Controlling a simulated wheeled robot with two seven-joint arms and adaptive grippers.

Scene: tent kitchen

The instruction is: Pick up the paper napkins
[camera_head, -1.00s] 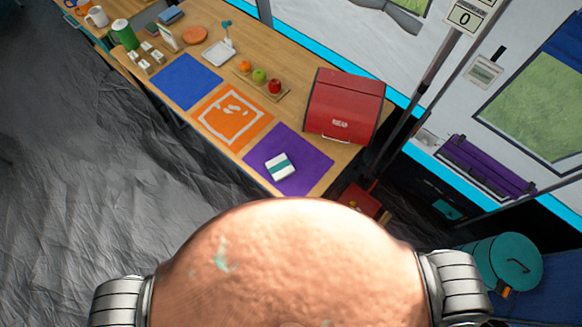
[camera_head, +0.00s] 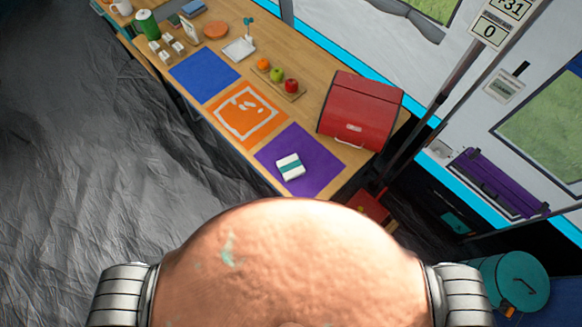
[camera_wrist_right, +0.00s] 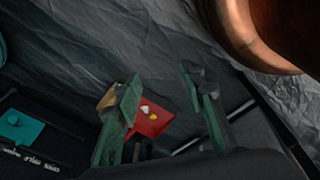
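A small white pack with a teal band (camera_head: 290,167), which looks like the paper napkins, lies flat on the purple mat (camera_head: 322,157) at the near end of the wooden table (camera_head: 341,185). Nothing touches it from above. My right gripper (camera_wrist_right: 160,85) shows in the right wrist view with its two green fingers apart and nothing between them. It is over the dark floor, away from the pack, which is not in that view. My left gripper is not in view. Neither gripper shows in the head view.
A red box (camera_head: 362,110) stands behind the purple mat. An orange mat (camera_head: 268,138), a blue mat (camera_head: 190,80) and a fruit board (camera_head: 289,93) lie farther along. A red item (camera_head: 370,206) sits low beside the table, with a teal bin (camera_head: 518,280) to the right.

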